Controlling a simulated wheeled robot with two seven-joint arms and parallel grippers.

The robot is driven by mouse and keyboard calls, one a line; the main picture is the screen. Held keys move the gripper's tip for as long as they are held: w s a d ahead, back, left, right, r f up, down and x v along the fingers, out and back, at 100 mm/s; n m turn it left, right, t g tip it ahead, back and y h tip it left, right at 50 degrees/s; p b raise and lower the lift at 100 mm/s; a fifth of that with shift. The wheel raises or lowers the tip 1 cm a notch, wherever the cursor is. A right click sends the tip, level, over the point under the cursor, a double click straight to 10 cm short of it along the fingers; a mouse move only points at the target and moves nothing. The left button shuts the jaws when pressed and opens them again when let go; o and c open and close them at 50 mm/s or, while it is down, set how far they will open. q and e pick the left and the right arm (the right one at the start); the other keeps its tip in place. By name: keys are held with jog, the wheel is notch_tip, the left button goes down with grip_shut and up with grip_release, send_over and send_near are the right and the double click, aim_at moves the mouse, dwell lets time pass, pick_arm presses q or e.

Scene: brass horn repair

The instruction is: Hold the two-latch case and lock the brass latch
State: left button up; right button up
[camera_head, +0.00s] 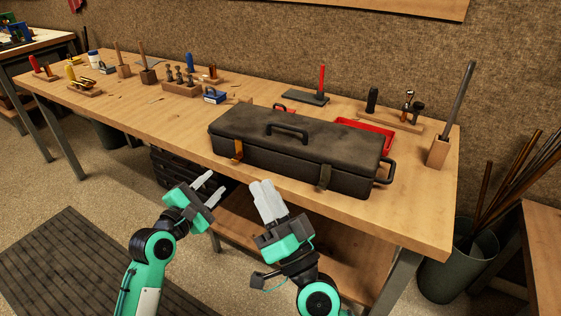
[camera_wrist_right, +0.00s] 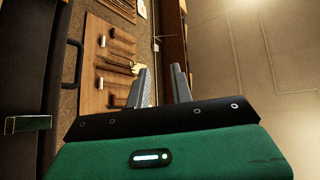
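The black two-latch case (camera_head: 300,137) sits on the workbench, its lid down. A brass-orange latch (camera_head: 238,150) is at the left of its front face, and a dark olive latch (camera_head: 324,178) is at the right. I cannot tell whether either is locked. My left gripper (camera_head: 211,185) is open and empty, in front of the bench and apart from the case. My right gripper (camera_head: 264,184) is open and empty, below and in front of the case between the latches. In the right wrist view its fingers (camera_wrist_right: 160,80) are apart, with the case's dark side (camera_wrist_right: 18,60) at left.
The workbench (camera_head: 420,222) has a red tray (camera_head: 368,132) behind the case and a wooden block with a rod (camera_head: 438,152) at right. Tool stands and a small blue box (camera_head: 214,96) are at left. A bin of rods (camera_head: 452,275) stands at the right.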

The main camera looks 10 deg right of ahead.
notch_tip(320, 180, up, 3)
jog(key=w+d+m+t+h, duration=0.2)
jog(key=d+m+t+h, duration=0.1)
jog(key=m+h, duration=0.4)
jog(key=m+g+h, duration=1)
jog(key=m, duration=0.3)
send_near(294, 129)
jog(key=shift+g+y, duration=0.3)
jog(key=x, duration=1.1)
jog(key=shift+r, duration=0.2)
jog(key=shift+s+a, duration=0.1)
grip_shut()
